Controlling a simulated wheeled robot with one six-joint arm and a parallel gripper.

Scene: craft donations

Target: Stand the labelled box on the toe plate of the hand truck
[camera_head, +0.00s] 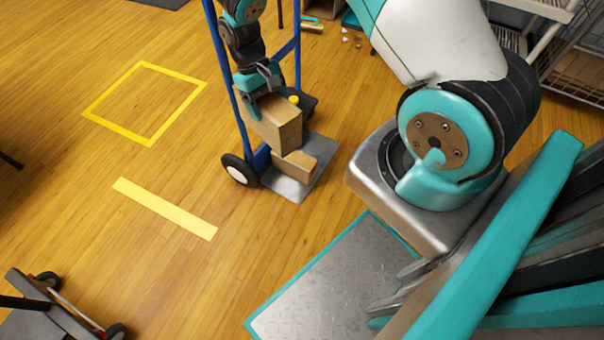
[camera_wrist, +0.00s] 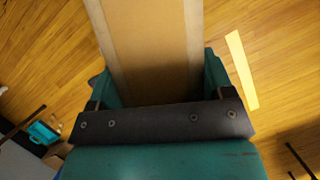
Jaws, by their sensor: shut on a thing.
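My gripper (camera_head: 262,88) is shut on a cardboard box (camera_head: 279,125), which hangs below it in front of the blue hand truck (camera_head: 244,118). In the wrist view the box (camera_wrist: 150,45) fills the space between my teal fingers. A lower cardboard box (camera_head: 301,164) sits on the grey metal toe plate (camera_head: 292,188). The held box is over the back part of the toe plate, close to the lower box; I cannot tell whether they touch. No label shows on the visible faces of either box. The held box's underside is hidden.
A yellow tape square (camera_head: 150,134) and a pale yellow strip (camera_head: 165,208) mark the open wooden floor at left. A wire rack (camera_head: 575,65) stands at upper right.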

